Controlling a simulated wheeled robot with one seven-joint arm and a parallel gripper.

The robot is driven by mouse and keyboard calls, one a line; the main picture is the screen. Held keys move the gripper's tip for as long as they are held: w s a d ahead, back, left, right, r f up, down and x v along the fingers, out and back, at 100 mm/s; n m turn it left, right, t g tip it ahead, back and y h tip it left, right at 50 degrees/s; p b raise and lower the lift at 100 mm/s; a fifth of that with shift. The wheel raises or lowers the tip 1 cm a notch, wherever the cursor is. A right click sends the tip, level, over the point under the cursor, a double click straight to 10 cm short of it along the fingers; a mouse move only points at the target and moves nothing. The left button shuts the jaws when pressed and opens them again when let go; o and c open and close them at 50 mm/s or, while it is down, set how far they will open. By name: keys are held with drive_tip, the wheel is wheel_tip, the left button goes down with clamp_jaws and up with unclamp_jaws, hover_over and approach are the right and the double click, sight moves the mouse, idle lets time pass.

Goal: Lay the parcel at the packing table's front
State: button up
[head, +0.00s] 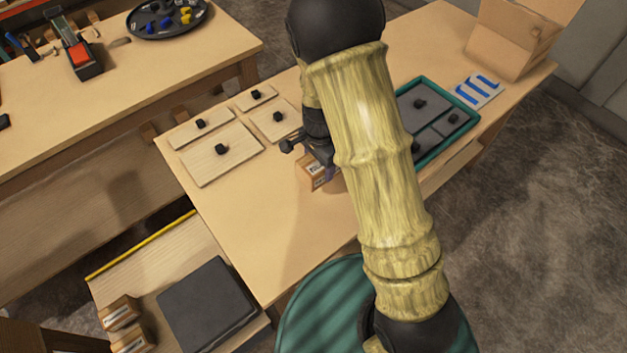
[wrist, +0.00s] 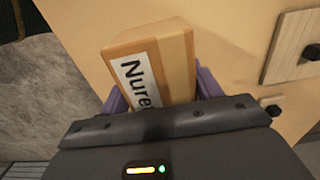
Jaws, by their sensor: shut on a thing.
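The parcel is a small brown cardboard box with a white label; it shows in the head view (head: 317,176), partly hidden by my arm. In the wrist view the parcel (wrist: 178,62) sits between my purple fingers, with the label reading "Nure" before it is cut off. My gripper (wrist: 160,92) is shut on the parcel. In the head view my gripper (head: 326,170) is over the middle of the packing table (head: 270,225), mostly behind my arm. I cannot tell whether the parcel touches the tabletop.
Wooden panels with black knobs (head: 221,149) lie left of the parcel. A green tray (head: 462,136), a blue-striped card (head: 477,91) and an open carton (head: 505,45) are on the right. Other small boxes (head: 121,312) and a dark slab (head: 207,305) lie lower left. The table's near part is clear.

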wheel_tip(320, 180, down, 2)
drive_tip(key=shift+s+a+f, duration=0.1)
drive_tip(key=shift+s+a, duration=0.05)
drive_tip(key=shift+d, duration=0.2)
drive_tip(key=shift+a+f, duration=0.1)
drive_tip(key=shift+f, duration=1.75)
drive_tip(key=shift+f, duration=0.2)
drive_tip(key=o, duration=1.2)
drive_tip(key=shift+r, duration=0.1)
